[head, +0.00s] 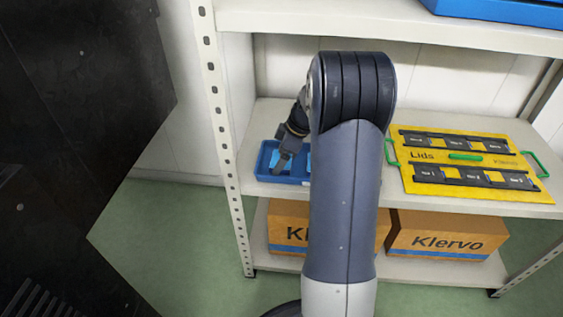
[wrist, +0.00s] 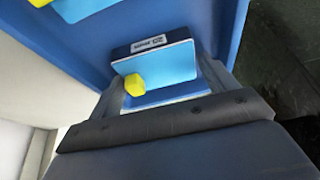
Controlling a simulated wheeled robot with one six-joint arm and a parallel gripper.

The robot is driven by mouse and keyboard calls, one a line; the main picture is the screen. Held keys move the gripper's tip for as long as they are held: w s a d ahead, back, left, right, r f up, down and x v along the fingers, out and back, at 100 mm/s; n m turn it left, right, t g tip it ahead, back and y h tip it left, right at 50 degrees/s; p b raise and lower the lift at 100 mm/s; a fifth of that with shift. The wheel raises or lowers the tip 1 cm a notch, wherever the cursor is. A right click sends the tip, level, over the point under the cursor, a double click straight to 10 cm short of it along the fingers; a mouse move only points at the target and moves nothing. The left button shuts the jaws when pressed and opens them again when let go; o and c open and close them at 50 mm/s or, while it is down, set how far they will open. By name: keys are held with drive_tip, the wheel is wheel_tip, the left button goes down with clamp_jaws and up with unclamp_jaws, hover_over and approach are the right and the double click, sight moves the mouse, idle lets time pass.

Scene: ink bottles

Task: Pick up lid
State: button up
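In the wrist view, a light blue piece (wrist: 165,68) with a yellow knob (wrist: 134,84) lies in a blue tray (wrist: 95,42). I cannot tell for certain whether this piece is the lid. A dark label strip (wrist: 150,44) runs along its far edge. My gripper (wrist: 165,92) is open, with one grey finger on each side of the piece; contact is not clear. In the head view, my gripper (head: 281,163) points down into the blue tray (head: 264,163) at the shelf's left end. My arm hides the tray's right part.
A yellow board (head: 428,184) marked "Lids" lies to the right on the same shelf, with black labelled slots and green handles. Cardboard boxes (head: 440,236) stand on the shelf below. A white upper shelf (head: 300,18) hangs above, and a white perforated post (head: 222,130) stands left.

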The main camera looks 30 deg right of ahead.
drive_tip(key=c, duration=0.6)
drive_tip(key=shift+r, duration=0.1)
drive_tip(key=shift+c, duration=0.2)
